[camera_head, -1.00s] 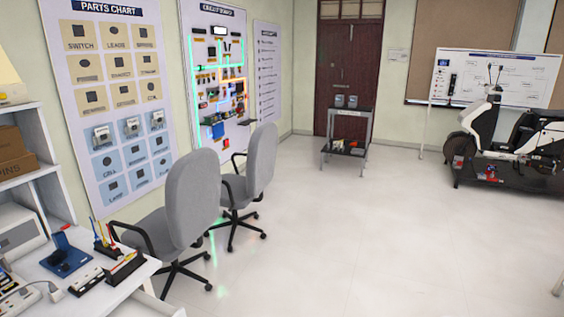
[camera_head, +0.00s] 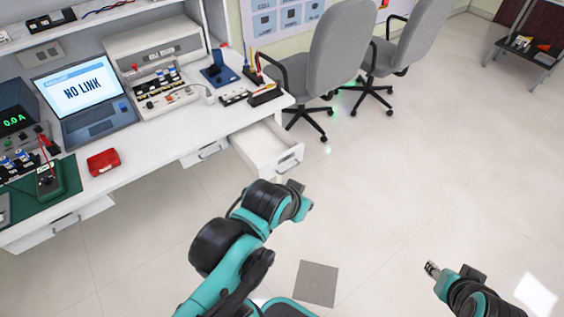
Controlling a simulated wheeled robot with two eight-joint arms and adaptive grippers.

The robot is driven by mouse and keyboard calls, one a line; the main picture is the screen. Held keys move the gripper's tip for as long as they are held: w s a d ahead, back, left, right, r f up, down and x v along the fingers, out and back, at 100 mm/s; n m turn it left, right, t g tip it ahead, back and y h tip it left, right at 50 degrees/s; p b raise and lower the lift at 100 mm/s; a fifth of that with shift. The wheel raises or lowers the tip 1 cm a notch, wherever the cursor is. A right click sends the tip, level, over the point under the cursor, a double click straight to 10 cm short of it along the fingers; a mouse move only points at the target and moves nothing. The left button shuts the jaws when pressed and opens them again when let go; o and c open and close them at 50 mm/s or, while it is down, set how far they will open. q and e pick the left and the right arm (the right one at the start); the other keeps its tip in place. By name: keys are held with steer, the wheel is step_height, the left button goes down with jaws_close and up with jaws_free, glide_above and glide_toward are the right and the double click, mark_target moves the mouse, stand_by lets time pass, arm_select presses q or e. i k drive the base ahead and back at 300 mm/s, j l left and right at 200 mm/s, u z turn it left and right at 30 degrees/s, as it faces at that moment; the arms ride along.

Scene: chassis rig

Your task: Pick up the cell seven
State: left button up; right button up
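No label for cell seven is legible, so I cannot tell which part it is. Small blue-and-white parts (camera_head: 168,77) sit in a holder in front of the grey bench unit. More blue-topped parts (camera_head: 12,163) stand at the left end of the workbench (camera_head: 150,135). My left gripper (camera_head: 297,188) is over the floor in front of the open drawer, apart from the bench; its fingers are mostly hidden. My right gripper (camera_head: 432,269) is low at the right over bare floor, too small to tell open or shut. Nothing visible is held by either.
A laptop (camera_head: 85,95) reading "NO LINK", a red case (camera_head: 103,161) and a green multimeter (camera_head: 48,182) are on the bench. An open drawer (camera_head: 270,152) juts out at its right end. Grey chairs (camera_head: 342,50) stand beyond.

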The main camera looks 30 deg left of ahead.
mark_target(160, 73)
steer(key=u, duration=1.95)
steer(key=i+z, duration=0.15)
steer(key=z, duration=0.2)
steer(key=i+j+z, duration=0.1)
steer(key=z, duration=0.25)
steer(key=i+j+z, duration=0.1)
steer(key=z, duration=0.25)
steer(key=i, duration=0.05)
